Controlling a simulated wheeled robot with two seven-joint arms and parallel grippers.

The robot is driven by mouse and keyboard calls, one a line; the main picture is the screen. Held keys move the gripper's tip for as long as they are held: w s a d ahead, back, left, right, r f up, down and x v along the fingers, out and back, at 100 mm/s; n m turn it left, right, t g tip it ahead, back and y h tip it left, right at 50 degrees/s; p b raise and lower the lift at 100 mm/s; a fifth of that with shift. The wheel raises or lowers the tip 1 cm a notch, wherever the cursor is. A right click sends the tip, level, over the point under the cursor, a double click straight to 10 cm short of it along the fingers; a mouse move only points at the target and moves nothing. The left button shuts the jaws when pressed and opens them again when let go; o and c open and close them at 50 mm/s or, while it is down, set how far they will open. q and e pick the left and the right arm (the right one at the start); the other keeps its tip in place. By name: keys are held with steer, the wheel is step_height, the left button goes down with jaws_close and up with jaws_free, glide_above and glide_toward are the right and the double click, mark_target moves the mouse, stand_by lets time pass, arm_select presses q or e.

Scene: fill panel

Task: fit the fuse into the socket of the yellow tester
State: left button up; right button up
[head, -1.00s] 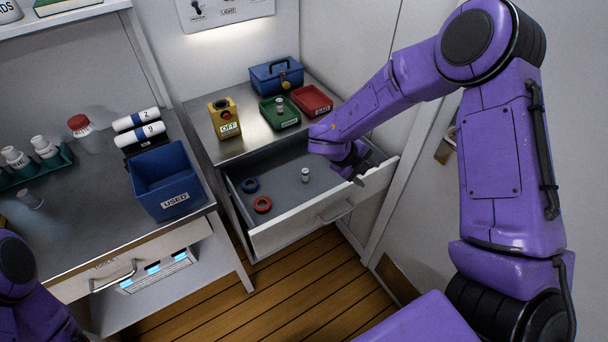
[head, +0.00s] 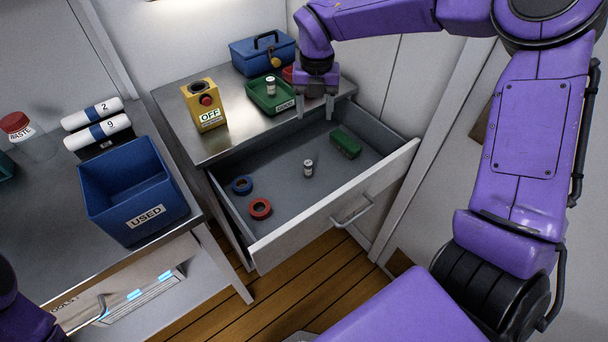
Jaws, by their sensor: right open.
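The yellow tester (head: 194,118) stands on the metal counter, with a dark round socket in its top, a red button and an OFF label. One small pale fuse-like cylinder (head: 308,168) stands upright in the open drawer (head: 270,165). A similar one (head: 270,88) stands in the green tray (head: 256,100) behind. I cannot tell which is the task's fuse. My right gripper (head: 315,112) points down, open and empty, over the drawer's back edge, right of the green tray and above the drawer cylinder in the picture. Only part of my left arm shows; its gripper is out of view.
A blue toolbox (head: 262,54) stands behind. A blue USED bin (head: 140,190) stands left.

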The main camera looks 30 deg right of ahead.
steer(key=b, duration=0.8)
glide_toward(308, 163)
steer(key=shift+w+d+f+b, duration=0.15)
steer(key=shift+d+b, duration=0.15)
steer(key=shift+d, duration=0.05)
steer(key=f, duration=1)
steer(key=shift+a+f, duration=0.2)
steer(key=shift+a, duration=0.05)
jaws_close()
